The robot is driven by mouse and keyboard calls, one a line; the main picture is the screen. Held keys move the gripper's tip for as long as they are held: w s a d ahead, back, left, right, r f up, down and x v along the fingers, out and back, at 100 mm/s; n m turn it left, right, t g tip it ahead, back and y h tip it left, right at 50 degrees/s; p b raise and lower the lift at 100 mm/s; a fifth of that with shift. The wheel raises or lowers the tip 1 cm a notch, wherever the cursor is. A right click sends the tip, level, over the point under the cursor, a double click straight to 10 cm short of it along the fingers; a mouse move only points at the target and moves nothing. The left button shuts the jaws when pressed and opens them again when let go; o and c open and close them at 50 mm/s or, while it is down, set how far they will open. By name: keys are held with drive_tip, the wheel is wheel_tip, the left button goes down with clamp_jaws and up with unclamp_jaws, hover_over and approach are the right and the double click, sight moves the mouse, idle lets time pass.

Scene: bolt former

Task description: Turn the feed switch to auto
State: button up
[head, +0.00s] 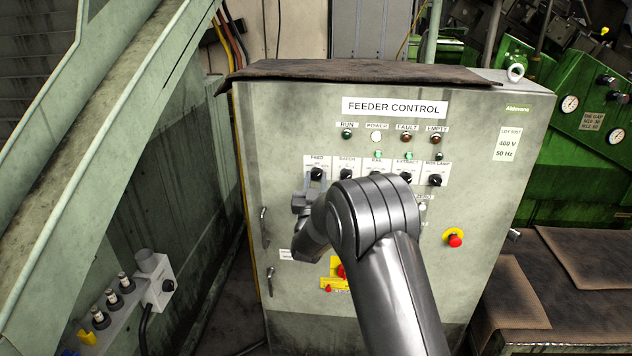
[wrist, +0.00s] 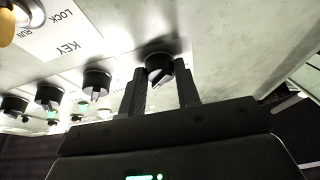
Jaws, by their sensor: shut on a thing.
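The feed switch (head: 317,174) is a black rotary knob under a label reading FEED, at the left end of a row of knobs on the grey feeder control cabinet. My gripper (head: 314,184) is at this knob, reaching up from below. In the wrist view, the feed switch (wrist: 159,66) sits between the two dark fingers of my gripper (wrist: 160,84), which is shut on it. A pale pointer mark on the knob looks slanted there. The small position words around the knob are too small to read, so its setting cannot be told.
Other knobs follow to the right: batch (head: 346,173), rail and extract, partly behind my arm, and box lamp (head: 435,180). A red emergency button (head: 455,240) is lower right. Indicator lamps (head: 376,137) sit above. A slanted green-grey machine frame (head: 90,150) stands close on the left.

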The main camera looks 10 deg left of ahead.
drive_tip(key=o, duration=1)
drive_tip(key=shift+c, duration=0.2)
drive_tip(key=v, duration=1.1)
drive_tip(key=shift+w, duration=0.1)
